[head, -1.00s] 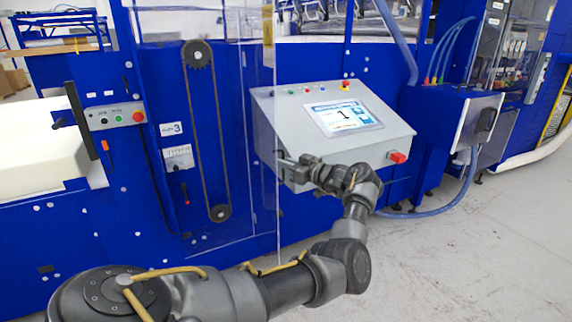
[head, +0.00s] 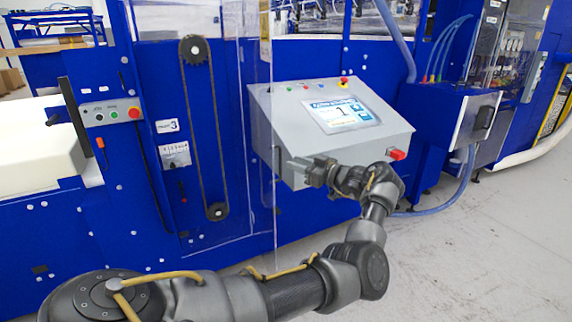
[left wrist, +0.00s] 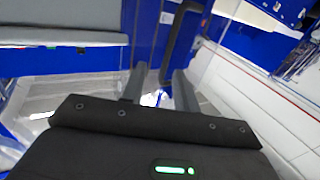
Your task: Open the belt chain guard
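The belt chain guard (head: 258,150) is a clear panel in front of the blue machine in the head view. Its right edge stands out from the machine face. Behind it, a chain (head: 189,110) runs around an upper and a lower sprocket. My left gripper (head: 296,170) is just right of the guard's edge, in front of the grey control console. In the left wrist view, its two fingers (left wrist: 159,76) are apart. A dark bar handle (left wrist: 185,35) shows just past and between the fingertips; I cannot tell whether they touch it. My right gripper is not in view.
The grey console (head: 285,115) with a screen and buttons stands close behind the left gripper. A blue box (head: 430,108) with a hose is at its right. A small button panel (head: 112,112) is on the left. The pale floor (head: 470,260) at lower right is clear.

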